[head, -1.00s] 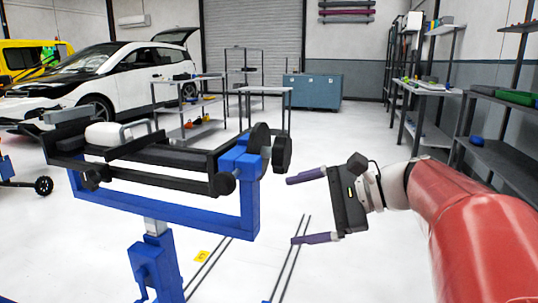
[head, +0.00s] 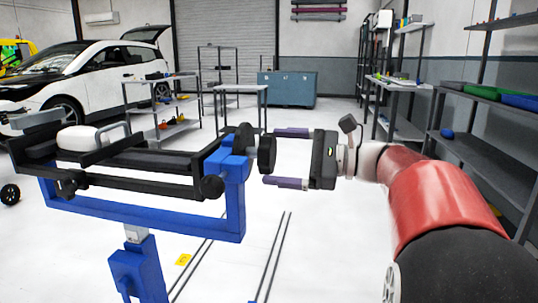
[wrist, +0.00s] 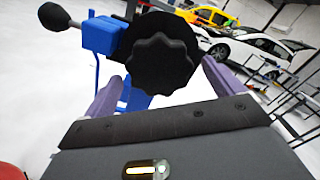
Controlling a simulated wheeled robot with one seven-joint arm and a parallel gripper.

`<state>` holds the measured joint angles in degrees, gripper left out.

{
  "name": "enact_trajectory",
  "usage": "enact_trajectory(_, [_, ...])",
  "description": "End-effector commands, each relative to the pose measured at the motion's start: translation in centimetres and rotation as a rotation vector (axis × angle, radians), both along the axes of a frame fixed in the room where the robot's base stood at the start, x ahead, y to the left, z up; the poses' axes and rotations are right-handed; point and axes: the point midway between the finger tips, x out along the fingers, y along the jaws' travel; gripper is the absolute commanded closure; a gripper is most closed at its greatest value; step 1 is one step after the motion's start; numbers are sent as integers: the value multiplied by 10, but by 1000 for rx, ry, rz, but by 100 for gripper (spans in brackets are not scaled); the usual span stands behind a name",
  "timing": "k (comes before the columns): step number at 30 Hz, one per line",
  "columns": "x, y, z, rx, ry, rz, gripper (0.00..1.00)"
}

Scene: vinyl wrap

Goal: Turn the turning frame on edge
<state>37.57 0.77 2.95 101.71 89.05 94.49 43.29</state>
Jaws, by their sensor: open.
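The turning frame (head: 150,160) is a black cradle lying flat, carried on a blue stand (head: 140,218) at the left of the head view. A white part with a handle (head: 82,138) rests on it. A black lobed knob (head: 266,154) sits at the frame's right end. It fills the upper middle of the wrist view (wrist: 162,62). My gripper (head: 288,157) is open, with purple fingers level and pointing left at the knob. In the wrist view the fingers (wrist: 160,92) stand on either side of the knob, with no contact visible. A smaller black ball-ended handle (wrist: 54,17) shows beside the blue block.
Shelves (head: 485,150) line the right wall. Metal tables (head: 240,90) and a blue cabinet (head: 287,90) stand behind. A white car (head: 90,80) is at the back left. Floor rails (head: 272,255) run below my gripper, and the floor around the stand is mostly clear.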

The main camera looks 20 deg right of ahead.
Motion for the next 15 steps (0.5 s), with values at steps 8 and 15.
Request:
enact_trajectory(8, [12,22,0,-1,1,2,7])
enact_trajectory(15, [13,23,0,-2,0,0,7])
